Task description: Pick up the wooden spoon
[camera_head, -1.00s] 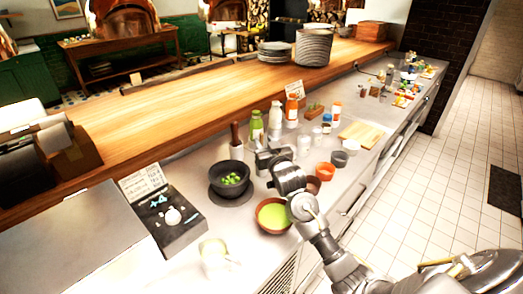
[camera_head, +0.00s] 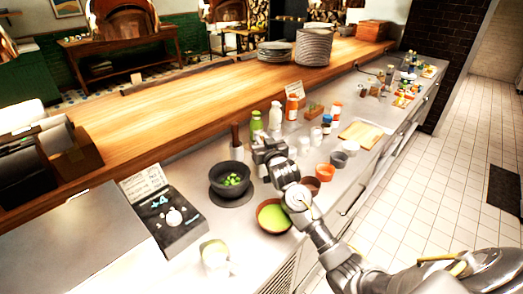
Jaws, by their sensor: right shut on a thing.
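My right gripper (camera_head: 262,158) is over the steel counter, just right of a dark bowl (camera_head: 217,186) with green pieces in it. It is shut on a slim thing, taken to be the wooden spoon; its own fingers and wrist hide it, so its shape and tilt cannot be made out. An upright brown wooden handle-like piece (camera_head: 235,136) stands behind the bowl, apart from the gripper. My left gripper is not in view.
A brown bowl of green liquid (camera_head: 272,217) stands close under my right arm. Bottles (camera_head: 275,117), small bowls (camera_head: 325,171) and a cutting board (camera_head: 361,134) stand to the right.

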